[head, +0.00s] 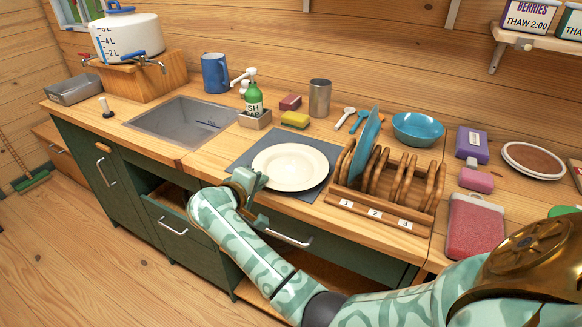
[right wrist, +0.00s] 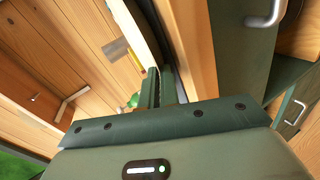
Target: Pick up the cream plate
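The cream plate (head: 290,166) lies on a grey-blue mat (head: 240,163) on the wooden counter, between the sink and the dish rack. My right gripper (head: 257,183) is at the plate's left front rim, at the counter's front edge. In the right wrist view its two fingers (right wrist: 160,87) stand close together, with the pale plate edge (right wrist: 146,30) running down into the narrow gap between them. It looks shut on the rim. The plate looks flat, and I cannot tell whether it is clear of the mat. My left gripper is not in view.
A wooden rack (head: 385,190) with a blue plate (head: 366,145) stands close right of the plate. Behind are a yellow sponge (head: 295,120), a green soap bottle (head: 253,99) and a metal cup (head: 320,98). The sink (head: 184,118) is at left. A drawer (head: 172,215) stands open below.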

